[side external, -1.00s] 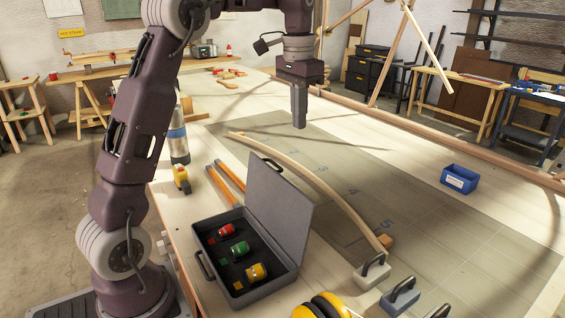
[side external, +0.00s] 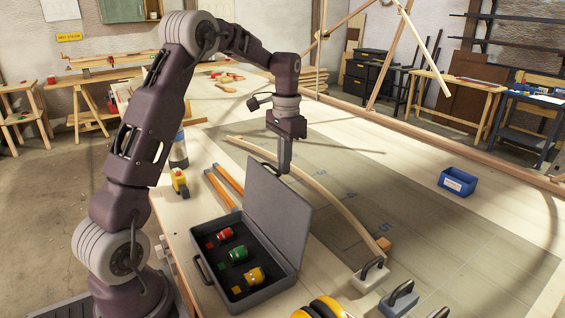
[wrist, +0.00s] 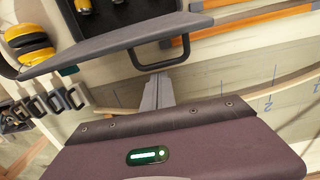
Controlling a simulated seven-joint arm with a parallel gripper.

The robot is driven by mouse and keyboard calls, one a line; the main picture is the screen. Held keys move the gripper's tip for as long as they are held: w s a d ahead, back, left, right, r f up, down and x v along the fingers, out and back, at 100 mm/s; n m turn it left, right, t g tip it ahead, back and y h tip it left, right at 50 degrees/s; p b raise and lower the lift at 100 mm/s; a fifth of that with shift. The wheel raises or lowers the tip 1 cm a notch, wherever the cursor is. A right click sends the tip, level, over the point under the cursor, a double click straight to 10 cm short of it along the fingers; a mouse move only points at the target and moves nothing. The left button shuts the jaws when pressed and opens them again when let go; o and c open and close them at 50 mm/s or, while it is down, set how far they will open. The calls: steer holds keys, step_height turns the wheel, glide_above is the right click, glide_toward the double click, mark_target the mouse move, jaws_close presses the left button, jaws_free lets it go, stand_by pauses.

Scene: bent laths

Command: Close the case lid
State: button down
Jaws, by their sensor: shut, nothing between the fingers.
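The grey case (side external: 246,262) stands open on the bench, with red, green and yellow-capped items in its dark tray. Its lid (side external: 277,212) is raised and leans back, away from the tray. My gripper (side external: 285,170) is shut and empty, pointing down behind the lid's upper edge. In the wrist view the lid (wrist: 120,45) shows nearly edge-on with its black handle (wrist: 160,54), and my gripper's fingertips (wrist: 158,78) are close to the handle. I cannot tell whether they touch the lid.
A bent lath (side external: 330,192) curves across the marked board behind the lid, near my gripper. Clamp-like weights (side external: 370,273) and yellow ear defenders (side external: 322,308) lie at the front. Orange bars (side external: 222,188) lie left of the lid. A blue bin (side external: 457,181) stands to the right.

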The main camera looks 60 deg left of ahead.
steer(key=shift+s+r, duration=0.1)
steer(key=shift+s, duration=0.15)
steer(key=s+f, duration=0.2)
steer(key=s, duration=0.9)
steer(key=s+f+t, duration=0.1)
steer(key=s, duration=0.9)
steer(key=shift+s+f+t, duration=0.3)
steer(key=shift+s+f, duration=0.1)
